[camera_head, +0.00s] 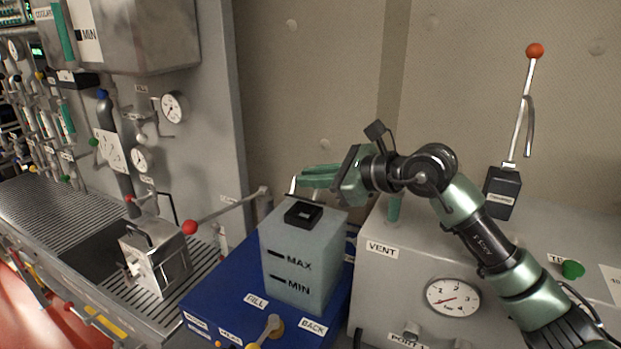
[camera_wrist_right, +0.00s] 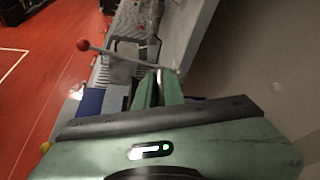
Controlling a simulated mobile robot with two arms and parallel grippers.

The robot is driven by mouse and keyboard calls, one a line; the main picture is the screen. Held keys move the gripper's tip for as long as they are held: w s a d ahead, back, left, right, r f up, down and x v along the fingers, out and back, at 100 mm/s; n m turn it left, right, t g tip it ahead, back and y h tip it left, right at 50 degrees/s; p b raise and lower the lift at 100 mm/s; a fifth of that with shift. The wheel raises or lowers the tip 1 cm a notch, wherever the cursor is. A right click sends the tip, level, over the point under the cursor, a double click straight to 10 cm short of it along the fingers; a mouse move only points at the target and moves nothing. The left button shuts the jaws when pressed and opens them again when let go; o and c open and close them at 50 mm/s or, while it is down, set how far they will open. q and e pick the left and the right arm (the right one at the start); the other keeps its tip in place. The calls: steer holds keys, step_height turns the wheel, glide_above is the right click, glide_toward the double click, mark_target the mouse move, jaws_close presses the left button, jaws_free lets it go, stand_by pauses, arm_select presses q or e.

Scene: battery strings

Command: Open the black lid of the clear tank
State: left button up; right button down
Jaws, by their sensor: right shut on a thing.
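The clear tank (camera_head: 293,262) is a pale grey, cloudy box marked MAX and MIN, standing upright on a blue base. A small black square piece, which looks like the lid (camera_head: 303,214), is on top of it; whether it is raised at all is hard to tell. My right gripper (camera_head: 298,182) reaches in from the right, just above and behind the black piece. Its green fingers are close together, also in the wrist view (camera_wrist_right: 160,80), with a thin pale strip at their tips. What they hold is not clear. My left gripper is out of view.
A lever with a red knob (camera_head: 190,227) reaches toward the tank from the left. The grey VENT box (camera_head: 440,250) with a gauge stands close on the right. The blue base (camera_head: 215,308) has a yellow-knobbed fitting (camera_head: 270,328) in front. A wall is behind.

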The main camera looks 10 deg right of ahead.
steer(key=shift+d+f, duration=0.1)
steer(key=shift+f, duration=0.4)
steer(key=c, duration=1.6)
jaws_free()
steer(key=shift+o, duration=0.5)
steer(key=shift+d, duration=0.1)
steer(key=shift+w+r, duration=0.1)
steer(key=shift+r, duration=0.05)
steer(key=shift+s+d+r+b, duration=0.1)
steer(key=shift+s+d+b, duration=0.1)
steer(key=shift+d+b, duration=0.1)
steer(key=b+v, duration=0.2)
steer(key=v, duration=0.5)
steer(key=shift+b, duration=0.3)
